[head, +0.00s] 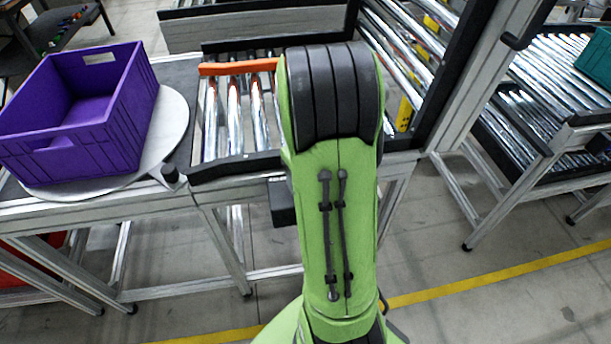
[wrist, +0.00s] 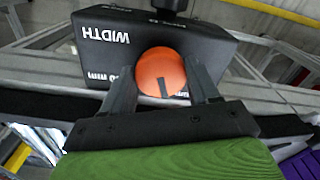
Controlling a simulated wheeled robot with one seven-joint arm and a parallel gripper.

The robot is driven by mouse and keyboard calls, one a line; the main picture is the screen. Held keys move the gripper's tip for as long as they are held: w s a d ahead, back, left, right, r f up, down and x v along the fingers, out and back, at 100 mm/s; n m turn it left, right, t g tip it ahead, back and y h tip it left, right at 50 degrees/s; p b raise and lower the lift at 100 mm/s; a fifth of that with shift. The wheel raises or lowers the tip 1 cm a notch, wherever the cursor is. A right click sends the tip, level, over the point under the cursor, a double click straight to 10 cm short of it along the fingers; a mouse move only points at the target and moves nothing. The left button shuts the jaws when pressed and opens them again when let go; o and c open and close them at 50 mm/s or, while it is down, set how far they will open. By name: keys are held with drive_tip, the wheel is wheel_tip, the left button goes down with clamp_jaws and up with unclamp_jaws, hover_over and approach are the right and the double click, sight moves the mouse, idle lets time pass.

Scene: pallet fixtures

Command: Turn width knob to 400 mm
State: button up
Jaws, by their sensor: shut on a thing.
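The width knob (wrist: 161,71) is an orange round knob with a dark pointer mark, in the wrist view. It sits on a black box (wrist: 108,42) with white "WIDTH" lettering that appears upside down. My gripper (wrist: 163,88) has one finger on each side of the knob and is shut on it. The pointer mark is toward the lower part of the knob in the picture. The scale numbers are partly hidden by the fingers and knob, so I cannot read the setting. In the head view my green arm hides the gripper and knob.
A purple crate (head: 116,132) sits on a round grey turntable (head: 174,113) at the left. A roller conveyor (head: 210,130) with an orange bar (head: 238,67) lies beside my arm. Another conveyor and a teal crate (head: 597,57) are at the right. Open floor lies in front.

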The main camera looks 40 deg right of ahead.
drive_tip(key=shift+w+r+n, duration=0.1)
drive_tip(key=shift+n, duration=1.8)
drive_tip(key=o, duration=1.1)
drive_tip(key=shift+c, duration=0.2)
wheel_tip(320, 180, up, 16)
drive_tip(key=p, duration=0.5)
